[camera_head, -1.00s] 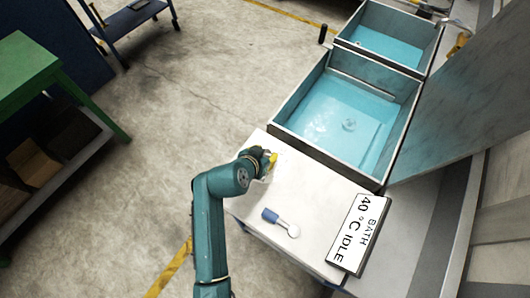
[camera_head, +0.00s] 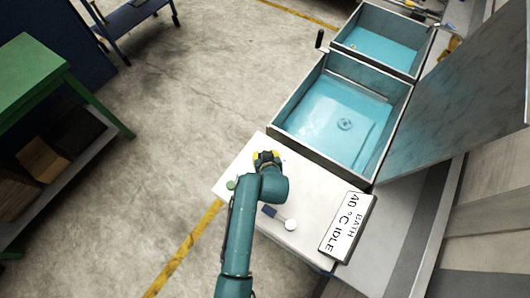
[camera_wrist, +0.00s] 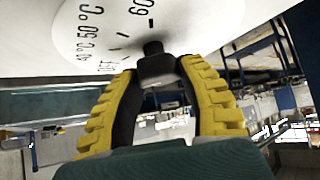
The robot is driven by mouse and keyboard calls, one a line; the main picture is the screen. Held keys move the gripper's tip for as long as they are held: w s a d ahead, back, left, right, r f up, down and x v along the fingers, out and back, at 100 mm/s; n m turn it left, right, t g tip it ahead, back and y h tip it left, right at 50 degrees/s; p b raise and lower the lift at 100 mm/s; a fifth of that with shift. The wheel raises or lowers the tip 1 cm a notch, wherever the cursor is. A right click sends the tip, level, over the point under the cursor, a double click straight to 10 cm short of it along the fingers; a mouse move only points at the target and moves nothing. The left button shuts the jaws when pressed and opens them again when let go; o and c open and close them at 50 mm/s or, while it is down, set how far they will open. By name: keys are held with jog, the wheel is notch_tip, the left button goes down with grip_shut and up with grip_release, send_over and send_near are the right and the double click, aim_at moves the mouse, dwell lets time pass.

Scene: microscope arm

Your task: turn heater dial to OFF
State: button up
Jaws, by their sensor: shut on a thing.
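The heater dial (camera_wrist: 100,28) shows in the wrist view as a white round face with dark °C marks, including 50 and 60, and lettering partly cut off by my fingers. Its dark knob (camera_wrist: 153,52) sits between my yellow ribbed fingertips. My gripper (camera_wrist: 158,72) is shut on this knob. In the head view my gripper (camera_head: 267,157) is at the far edge of the white bench top (camera_head: 312,192), and the dial is hidden there. The sign (camera_head: 347,228) on the bench reads "BATH 40 °C IDLE".
A small green object (camera_head: 231,184) is left of my arm. A water-filled bath (camera_head: 335,115) stands beyond the bench, with a smaller basin (camera_head: 385,45) behind it.

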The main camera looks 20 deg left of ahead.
jog(key=shift+s+f+n+y, duration=0.1)
jog(key=shift+f+n+y, duration=0.15)
jog(key=shift+n, duration=0.25)
jog(key=o, duration=1.2)
jog(key=shift+r, duration=0.15)
jog(key=shift+r, duration=0.15)
jog(key=v, duration=1.1)
jog(key=shift+d+r, duration=0.25)
jog(key=shift+r, duration=0.1)
